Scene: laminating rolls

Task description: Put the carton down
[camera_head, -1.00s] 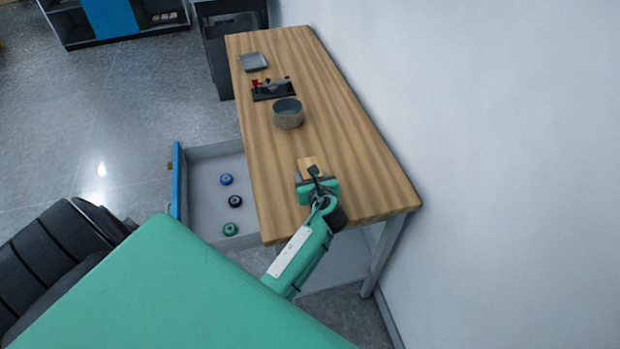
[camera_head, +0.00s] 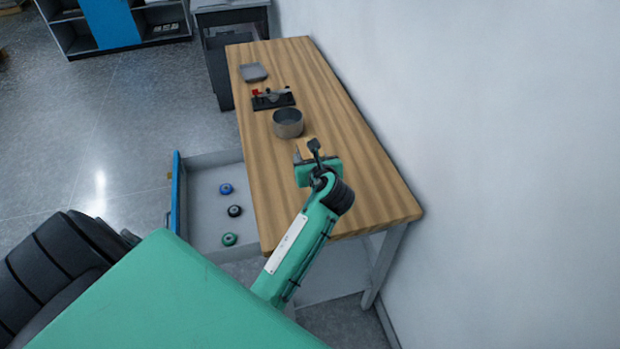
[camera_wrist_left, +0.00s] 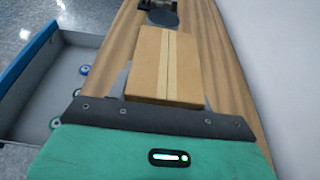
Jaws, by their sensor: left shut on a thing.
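The carton (camera_head: 308,147) is a small tan box, partly hidden behind my left gripper (camera_head: 308,157) in the head view. In the left wrist view the carton (camera_wrist_left: 165,62) lies ahead of the green gripper body, with a paler strip along its top. My left gripper is shut on the carton, its fingers at the carton's sides. Both are over the wooden table (camera_head: 365,190), towards its near half. I cannot tell whether the carton touches the tabletop. My right gripper is not in view.
A grey round bowl (camera_head: 288,123) stands just beyond the carton. Past it are a black device with a red part (camera_head: 273,98) and a grey tray (camera_head: 253,72). An open drawer (camera_head: 207,215) at left holds three small rolls. A wall borders the right; the table's right side is clear.

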